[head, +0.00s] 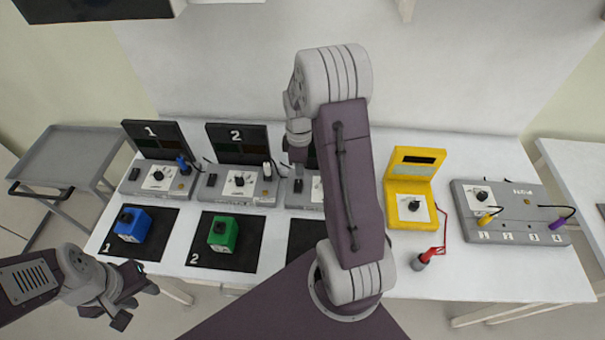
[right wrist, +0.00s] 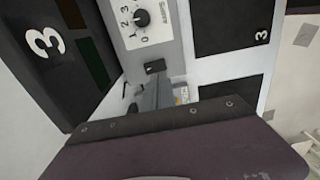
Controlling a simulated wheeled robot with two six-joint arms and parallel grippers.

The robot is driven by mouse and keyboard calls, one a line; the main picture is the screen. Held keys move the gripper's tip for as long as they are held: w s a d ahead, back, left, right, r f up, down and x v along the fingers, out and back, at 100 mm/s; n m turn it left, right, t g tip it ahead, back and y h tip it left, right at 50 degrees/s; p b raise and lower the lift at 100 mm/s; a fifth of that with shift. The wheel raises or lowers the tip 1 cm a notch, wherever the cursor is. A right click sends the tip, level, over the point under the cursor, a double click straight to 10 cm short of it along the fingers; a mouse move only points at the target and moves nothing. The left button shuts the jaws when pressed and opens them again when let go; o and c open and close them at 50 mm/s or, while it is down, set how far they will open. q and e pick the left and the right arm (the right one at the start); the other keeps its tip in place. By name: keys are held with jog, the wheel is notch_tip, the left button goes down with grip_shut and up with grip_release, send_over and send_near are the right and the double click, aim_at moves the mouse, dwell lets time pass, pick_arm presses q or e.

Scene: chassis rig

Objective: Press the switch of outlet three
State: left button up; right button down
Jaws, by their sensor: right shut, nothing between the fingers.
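Outlet three (head: 306,197) is a grey box with a dial, mostly hidden behind my right arm in the head view. Its small black switch (head: 298,185) shows left of the dial. In the right wrist view the switch (right wrist: 155,67) sits on the grey box below the dial (right wrist: 141,18), beside the upright black panel marked 3 (right wrist: 48,42). My right gripper (right wrist: 150,88) is shut and empty, its tips close to the switch; I cannot tell whether they touch. My left gripper (head: 137,303) is open and empty, off the table's front left.
Outlets one (head: 157,180) and two (head: 238,187) stand to the left, with a blue cube (head: 132,224) and a green cube (head: 223,233) on black mats before them. A yellow meter (head: 412,190) and a grey numbered box (head: 508,212) stand to the right.

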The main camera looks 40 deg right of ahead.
jog(key=r, duration=0.3)
jog(key=a+r, duration=0.1)
jog(key=r, duration=0.1)
jog(key=shift+r, duration=0.3)
